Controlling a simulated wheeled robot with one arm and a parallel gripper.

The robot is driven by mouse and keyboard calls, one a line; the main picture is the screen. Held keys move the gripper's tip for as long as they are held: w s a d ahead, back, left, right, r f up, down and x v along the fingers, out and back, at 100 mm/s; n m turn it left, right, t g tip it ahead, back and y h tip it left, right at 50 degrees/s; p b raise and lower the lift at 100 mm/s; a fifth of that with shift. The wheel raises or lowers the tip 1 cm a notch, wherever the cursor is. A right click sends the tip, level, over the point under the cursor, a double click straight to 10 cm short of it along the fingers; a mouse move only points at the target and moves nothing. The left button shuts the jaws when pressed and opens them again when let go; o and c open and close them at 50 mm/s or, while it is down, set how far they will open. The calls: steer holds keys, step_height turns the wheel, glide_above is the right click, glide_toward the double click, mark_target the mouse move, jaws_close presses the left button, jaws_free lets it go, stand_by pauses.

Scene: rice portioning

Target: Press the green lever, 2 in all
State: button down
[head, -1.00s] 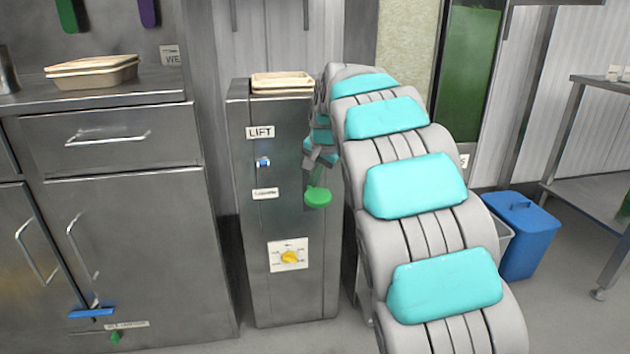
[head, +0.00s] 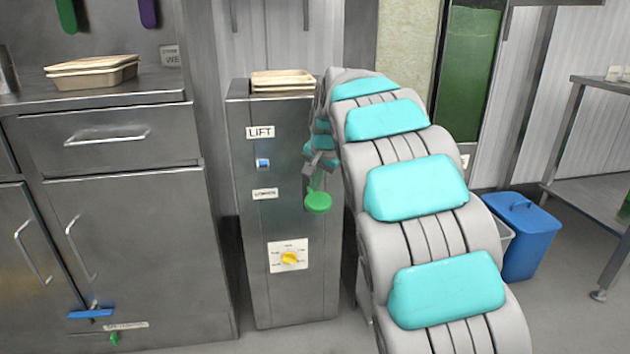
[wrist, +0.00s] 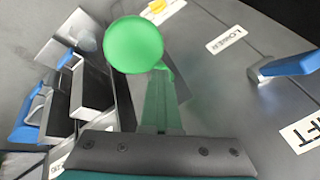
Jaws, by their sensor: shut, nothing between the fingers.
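The green lever (head: 318,202) sticks out from the front of the steel cabinet marked LIFT (head: 300,290), with its round knob at the outer end. It also shows in the wrist view (wrist: 134,45), where its arm runs from the knob down to my gripper. My gripper (head: 312,170) is shut and empty, just above the knob in the head view. Its dark fingers (wrist: 160,152) cross the bottom of the wrist view, at or over the lever's arm. I cannot tell whether they touch it.
A blue switch (head: 263,163), a LOWER label (head: 265,194) and a yellow dial (head: 289,258) are on the same cabinet front. Tan trays (head: 282,82) lie on top. A drawer cabinet (head: 120,240) stands left, and a blue bin (head: 528,240) right.

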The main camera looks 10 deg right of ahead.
steer(key=shift+s+f, duration=0.2)
steer(key=shift+f, duration=0.45)
stand_by(1.1)
steer(key=shift+w+r+p, duration=0.3)
steer(key=shift+r+p, duration=0.3)
steer(key=shift+r, duration=0.35)
steer(key=shift+w+r+p, duration=0.3)
steer(key=shift+r+p, duration=0.35)
steer(key=shift+r, duration=0.3)
steer(key=shift+w+r+p, duration=0.3)
steer(key=shift+r+p, duration=0.3)
steer(key=shift+r, duration=0.35)
steer(key=r+p, duration=0.1)
steer(key=w+r+p, duration=0.1)
steer(key=r, duration=0.1)
steer(key=r+p, duration=0.1)
steer(key=shift+w+r+p, duration=0.3)
steer(key=shift+r+p, duration=0.05)
steer(key=shift+p, duration=0.05)
